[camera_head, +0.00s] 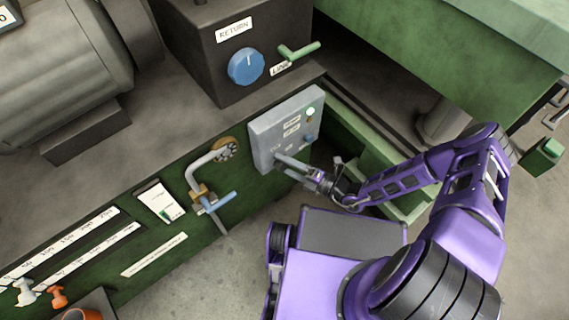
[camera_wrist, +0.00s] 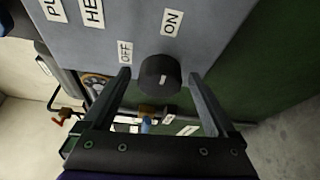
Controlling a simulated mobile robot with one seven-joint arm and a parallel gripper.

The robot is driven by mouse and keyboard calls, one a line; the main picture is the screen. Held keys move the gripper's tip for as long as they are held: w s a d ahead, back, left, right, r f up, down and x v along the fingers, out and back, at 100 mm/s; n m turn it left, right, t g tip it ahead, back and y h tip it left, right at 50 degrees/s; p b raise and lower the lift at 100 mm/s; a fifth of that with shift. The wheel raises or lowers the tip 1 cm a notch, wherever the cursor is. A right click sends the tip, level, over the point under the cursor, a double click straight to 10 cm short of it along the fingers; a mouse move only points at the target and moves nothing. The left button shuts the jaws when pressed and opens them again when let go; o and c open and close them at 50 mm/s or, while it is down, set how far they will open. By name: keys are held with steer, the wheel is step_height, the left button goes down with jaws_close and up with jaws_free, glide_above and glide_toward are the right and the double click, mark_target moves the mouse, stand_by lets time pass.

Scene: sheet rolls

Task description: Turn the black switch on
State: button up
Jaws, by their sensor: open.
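The black switch (camera_wrist: 160,76) is a round knob with a white mark, on a grey panel (camera_wrist: 120,35). An OFF label (camera_wrist: 125,52) and an ON label (camera_wrist: 172,22) sit by it in the wrist view. The white mark lies toward the side away from the panel's labels. My gripper (camera_wrist: 161,82) is open, with one finger on each side of the knob; I cannot tell whether either finger touches it. In the head view my gripper (camera_head: 281,160) is at the lower part of the grey panel box (camera_head: 262,140) and the black switch is hidden.
The panel box is on a green machine side (camera_head: 120,255). A bent pipe with a blue-handled valve (camera_head: 215,203) is left of it. A dark box with a blue dial (camera_head: 246,67) and a green lever (camera_head: 298,51) stands behind. Grey floor (camera_head: 225,265) is open below.

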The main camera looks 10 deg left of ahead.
steer(key=v, duration=1.7)
steer(key=shift+p, duration=0.3)
steer(key=shift+r, duration=0.15)
